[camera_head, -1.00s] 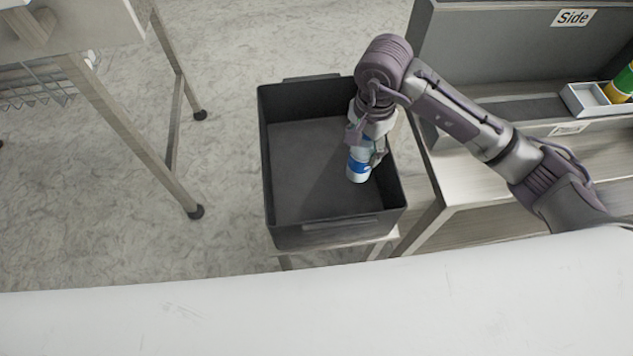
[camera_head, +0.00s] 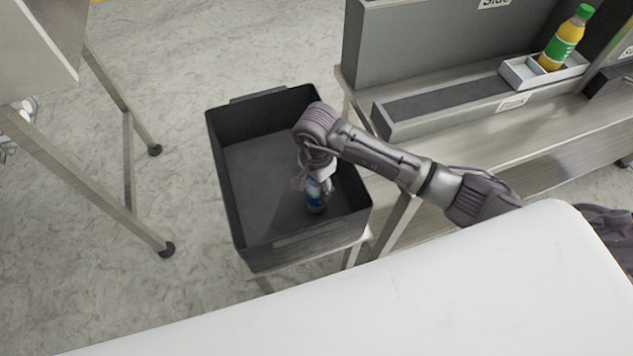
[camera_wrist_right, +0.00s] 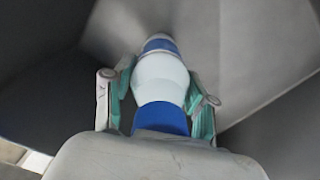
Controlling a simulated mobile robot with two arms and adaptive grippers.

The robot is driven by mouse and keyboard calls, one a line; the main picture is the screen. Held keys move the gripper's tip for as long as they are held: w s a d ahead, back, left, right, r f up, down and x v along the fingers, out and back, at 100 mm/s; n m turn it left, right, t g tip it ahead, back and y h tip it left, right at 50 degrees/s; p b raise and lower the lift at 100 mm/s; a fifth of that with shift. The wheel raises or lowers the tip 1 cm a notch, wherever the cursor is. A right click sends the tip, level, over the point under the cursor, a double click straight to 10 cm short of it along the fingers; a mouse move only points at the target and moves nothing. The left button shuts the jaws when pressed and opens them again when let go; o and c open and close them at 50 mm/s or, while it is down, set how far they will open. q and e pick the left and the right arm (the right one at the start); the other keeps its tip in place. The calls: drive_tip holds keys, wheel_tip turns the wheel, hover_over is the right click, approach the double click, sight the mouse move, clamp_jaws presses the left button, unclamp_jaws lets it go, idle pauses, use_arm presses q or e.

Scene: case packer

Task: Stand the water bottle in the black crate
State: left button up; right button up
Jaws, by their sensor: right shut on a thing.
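The black crate (camera_head: 236,185) stands open on a small stand in the middle of the head view. My right gripper (camera_head: 317,186) is inside the crate, toward its right side, pointing down. It is shut on the water bottle (camera_head: 315,204), which is blue and white and upright or nearly so. In the right wrist view the bottle (camera_wrist_right: 160,82) sits between the two green-padded fingers (camera_wrist_right: 158,100), with the crate's dark walls around it. I cannot tell whether the bottle's base touches the crate floor. The left gripper is not in view.
A grey workbench (camera_head: 535,125) stands to the right, with a white tray (camera_head: 517,72) holding a yellow bottle with a green cap (camera_head: 566,40). A metal-legged table (camera_head: 85,170) stands at the left. The left part of the crate is empty.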

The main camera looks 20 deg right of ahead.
drive_tip(key=shift+f+b, duration=0.2)
drive_tip(key=shift+b, duration=0.1)
drive_tip(key=o, duration=1.4)
drive_tip(key=shift+r, duration=0.1)
drive_tip(key=shift+r, duration=0.1)
wheel_tip(320, 180, up, 12)
drive_tip(key=shift+r, duration=0.1)
